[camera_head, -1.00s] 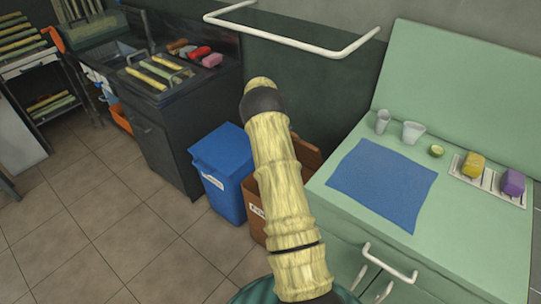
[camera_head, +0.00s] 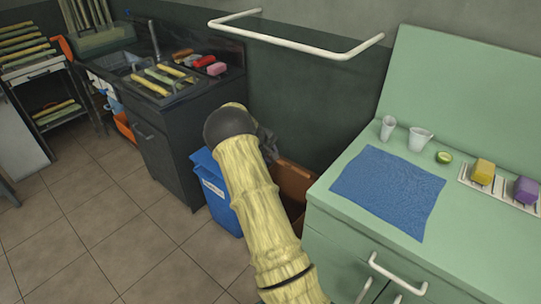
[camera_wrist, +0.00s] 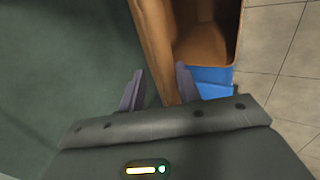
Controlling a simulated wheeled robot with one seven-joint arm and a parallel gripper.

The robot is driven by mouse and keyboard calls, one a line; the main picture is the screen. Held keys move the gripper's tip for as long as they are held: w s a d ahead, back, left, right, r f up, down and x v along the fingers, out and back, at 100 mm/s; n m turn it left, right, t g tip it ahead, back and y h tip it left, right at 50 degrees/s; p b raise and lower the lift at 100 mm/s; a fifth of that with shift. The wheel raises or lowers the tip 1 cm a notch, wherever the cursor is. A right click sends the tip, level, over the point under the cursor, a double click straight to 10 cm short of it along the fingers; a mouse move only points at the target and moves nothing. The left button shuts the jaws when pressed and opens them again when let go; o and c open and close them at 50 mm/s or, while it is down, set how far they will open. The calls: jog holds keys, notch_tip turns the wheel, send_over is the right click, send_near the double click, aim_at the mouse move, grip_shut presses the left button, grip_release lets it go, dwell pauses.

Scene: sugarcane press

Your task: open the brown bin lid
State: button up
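The brown bin stands between the blue bin and the green counter, mostly hidden behind my arm in the head view. Its brown lid (camera_head: 295,181) stands raised at the back. In the wrist view the lid (camera_wrist: 154,40) is a tilted panel beside the open brown bin (camera_wrist: 205,42), whose hollow inside shows. My gripper (camera_wrist: 160,88) has its two dark fingers spread apart, with the lid's lower end between or just beyond them. I cannot tell whether they touch it. In the head view my gripper (camera_head: 266,142) is partly hidden behind my wrist, above the bins.
The blue bin (camera_head: 214,190) stands directly left of the brown bin; it also shows in the wrist view (camera_wrist: 213,80). The green counter (camera_head: 330,205) is close on the right. A white rail (camera_head: 300,42) juts out above. Tiled floor (camera_head: 110,220) is clear at left.

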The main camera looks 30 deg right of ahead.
jog(key=shift+r, duration=0.1)
jog(key=p+v, duration=1.1)
jog(key=v, duration=0.8)
jog(key=shift+s+a, duration=0.15)
jog(key=shift+a, duration=0.4)
dwell(1.3)
jog(key=shift+r, duration=0.15)
dwell(0.5)
jog(key=s+a+r+m+y+p, duration=0.1)
jog(key=s+a+r+y, duration=0.1)
jog(key=s+a, duration=0.3)
jog(key=s+a+r+m+y+p, duration=0.1)
jog(key=s+a+r, duration=0.4)
jog(key=s, duration=0.8)
jog(key=s+a+r+m+y+p, duration=0.2)
jog(key=s+a+r, duration=0.2)
jog(key=s+a, duration=0.3)
jog(key=s, duration=0.2)
jog(key=shift+s+y, duration=0.3)
jog(key=shift+y, duration=0.1)
jog(key=shift+c, duration=0.4)
